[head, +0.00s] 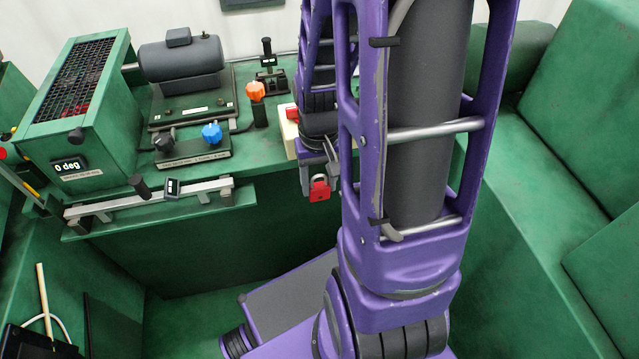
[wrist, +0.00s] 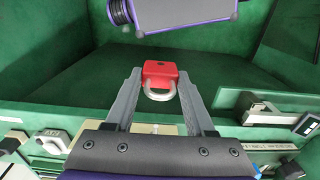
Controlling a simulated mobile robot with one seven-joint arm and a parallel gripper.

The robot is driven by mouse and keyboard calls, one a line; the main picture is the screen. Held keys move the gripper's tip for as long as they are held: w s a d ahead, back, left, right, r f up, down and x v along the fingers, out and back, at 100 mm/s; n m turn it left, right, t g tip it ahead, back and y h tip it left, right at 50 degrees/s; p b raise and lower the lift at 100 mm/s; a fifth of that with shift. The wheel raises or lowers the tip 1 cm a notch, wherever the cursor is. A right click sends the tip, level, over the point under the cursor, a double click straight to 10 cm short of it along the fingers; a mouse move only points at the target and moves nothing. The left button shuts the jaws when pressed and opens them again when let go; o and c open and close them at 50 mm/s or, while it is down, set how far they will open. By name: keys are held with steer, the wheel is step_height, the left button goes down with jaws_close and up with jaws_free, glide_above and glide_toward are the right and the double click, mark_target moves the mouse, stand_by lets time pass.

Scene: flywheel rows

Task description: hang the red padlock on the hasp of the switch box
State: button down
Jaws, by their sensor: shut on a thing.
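The red padlock (head: 319,190) hangs in the air in front of the green bench's front edge. My gripper (head: 319,172) is shut on it from above. In the wrist view the padlock (wrist: 160,70) sits between the two grey fingertips (wrist: 160,76), its silver shackle toward the palm. A cream box (head: 290,132) with a red knob, seemingly the switch box, stands on the bench at the left of my gripper. My arm hides much of it. I cannot make out the hasp.
On the green bench (head: 245,155) stand a dark motor (head: 182,62), an orange knob (head: 255,90), a blue knob (head: 211,132) and a mesh-topped box (head: 78,80). A metal rail (head: 150,200) runs along the front ledge. Below the bench front is free room.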

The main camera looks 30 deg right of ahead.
steer(key=shift+w+d+f, duration=0.1)
steer(key=shift+w+d, duration=0.2)
steer(key=shift+w, duration=0.75)
steer(key=shift+w+d+f, duration=0.15)
steer(key=shift+w+d, duration=0.2)
steer(key=shift+w, duration=0.75)
steer(key=shift+w+d+f, duration=0.1)
steer(key=shift+w+d, duration=0.2)
steer(key=shift+w, duration=0.75)
steer(key=shift+w+d+f+b, duration=0.15)
steer(key=shift+w+f+b, duration=0.25)
steer(key=shift+w, duration=0.25)
steer(key=shift+c, duration=0.9)
jaws_free()
step_height(320, 180, up, 18)
steer(key=p, duration=0.3)
steer(key=shift+f, duration=0.2)
